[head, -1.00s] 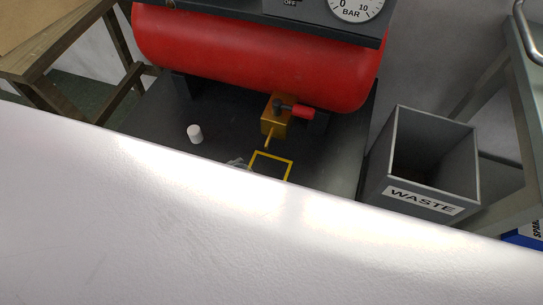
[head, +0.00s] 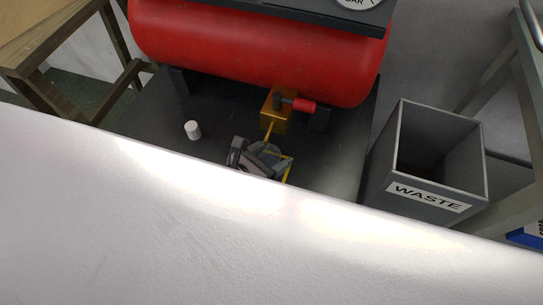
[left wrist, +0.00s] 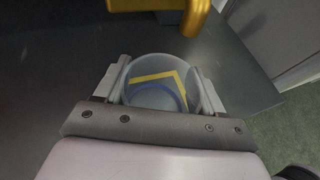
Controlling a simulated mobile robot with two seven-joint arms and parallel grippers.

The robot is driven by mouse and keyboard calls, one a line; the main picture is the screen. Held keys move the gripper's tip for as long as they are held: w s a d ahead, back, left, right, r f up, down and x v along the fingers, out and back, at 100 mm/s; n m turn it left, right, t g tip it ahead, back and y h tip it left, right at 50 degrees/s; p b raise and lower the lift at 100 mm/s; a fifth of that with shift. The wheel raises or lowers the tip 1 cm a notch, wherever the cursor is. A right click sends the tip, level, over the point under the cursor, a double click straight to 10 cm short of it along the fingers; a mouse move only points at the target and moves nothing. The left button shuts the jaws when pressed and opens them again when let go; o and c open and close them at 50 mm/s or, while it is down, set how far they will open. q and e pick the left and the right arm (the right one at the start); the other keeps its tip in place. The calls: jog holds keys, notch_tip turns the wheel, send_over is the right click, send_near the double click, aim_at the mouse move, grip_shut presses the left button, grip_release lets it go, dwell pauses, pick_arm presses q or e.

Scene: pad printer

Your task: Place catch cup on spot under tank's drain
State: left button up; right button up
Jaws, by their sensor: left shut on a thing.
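My left gripper (head: 258,156) is shut on the clear catch cup (left wrist: 153,99), which sits between its two fingers in the left wrist view. The yellow outline of the spot (left wrist: 160,76) shows through and beside the cup in that view. Whether the cup touches the floor plate is unclear. In the head view the gripper covers most of the spot, and only its right edge (head: 289,170) shows. The brass drain (head: 269,130) with a red-handled valve (head: 302,105) hangs under the red tank (head: 255,50). Its spout (left wrist: 195,16) is just beyond the cup. My right gripper is out of view.
A small white cylinder (head: 193,130) stands on the dark floor plate (head: 150,115) to the left. A grey waste bin (head: 428,195) stands to the right. A wooden table (head: 45,60) is at the far left.

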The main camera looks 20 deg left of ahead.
pick_arm(q)
jog(key=shift+r, duration=0.15)
jog(key=shift+f, duration=0.2)
jog(key=o, duration=1)
